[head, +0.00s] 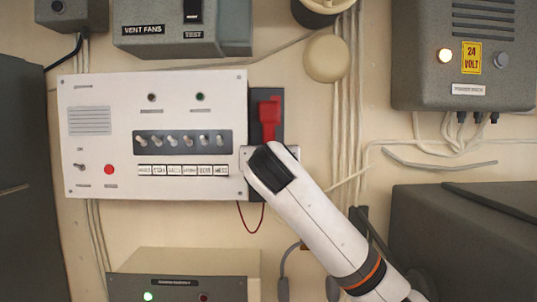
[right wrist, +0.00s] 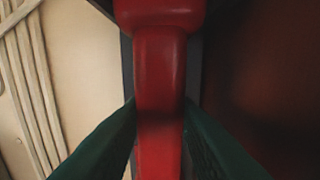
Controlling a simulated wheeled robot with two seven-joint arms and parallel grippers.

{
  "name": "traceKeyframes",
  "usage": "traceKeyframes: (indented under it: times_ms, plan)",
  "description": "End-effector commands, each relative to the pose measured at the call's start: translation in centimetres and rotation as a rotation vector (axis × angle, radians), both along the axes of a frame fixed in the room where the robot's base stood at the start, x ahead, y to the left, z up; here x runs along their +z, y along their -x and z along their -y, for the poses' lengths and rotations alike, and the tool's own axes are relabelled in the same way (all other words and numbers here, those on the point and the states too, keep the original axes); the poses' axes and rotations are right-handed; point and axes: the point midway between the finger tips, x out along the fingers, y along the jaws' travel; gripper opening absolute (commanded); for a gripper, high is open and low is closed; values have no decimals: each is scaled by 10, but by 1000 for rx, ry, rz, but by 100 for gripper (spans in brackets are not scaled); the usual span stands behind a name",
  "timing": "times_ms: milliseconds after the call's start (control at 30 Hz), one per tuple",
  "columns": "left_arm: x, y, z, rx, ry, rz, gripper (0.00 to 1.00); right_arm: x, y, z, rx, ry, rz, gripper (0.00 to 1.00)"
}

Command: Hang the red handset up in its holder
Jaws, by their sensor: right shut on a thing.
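The red handset (head: 269,112) is upright at the right side of the white switch panel, in front of its dark holder plate (head: 257,95). My right gripper (head: 268,146) comes up from the lower right and covers the handset's lower part. In the right wrist view, the two green fingers of my right gripper (right wrist: 160,112) are shut on the red handset's grip (right wrist: 160,70), one on each side. The dark holder plate (right wrist: 126,60) shows behind it. I cannot tell whether the handset touches the holder. My left gripper is not in view.
The white switch panel (head: 105,135) is left of the handset. A thin red cord (head: 250,228) hangs below. Vertical pale cables (head: 345,110) and a round beige cap (head: 326,58) are on the wall to the right. A grey 24-volt box (head: 425,75) is at upper right.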

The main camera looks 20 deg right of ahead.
Motion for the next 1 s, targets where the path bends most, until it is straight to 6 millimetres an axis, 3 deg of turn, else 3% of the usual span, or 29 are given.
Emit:
traceKeyframes:
  times_ms: [867,900,1000]
  plan:
    - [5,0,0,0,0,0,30,-1,0,0,0,1,2,7]
    - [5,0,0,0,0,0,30,-1,0,0,0,1,2,34]
    - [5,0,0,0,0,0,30,-1,0,0,0,0,1,50]
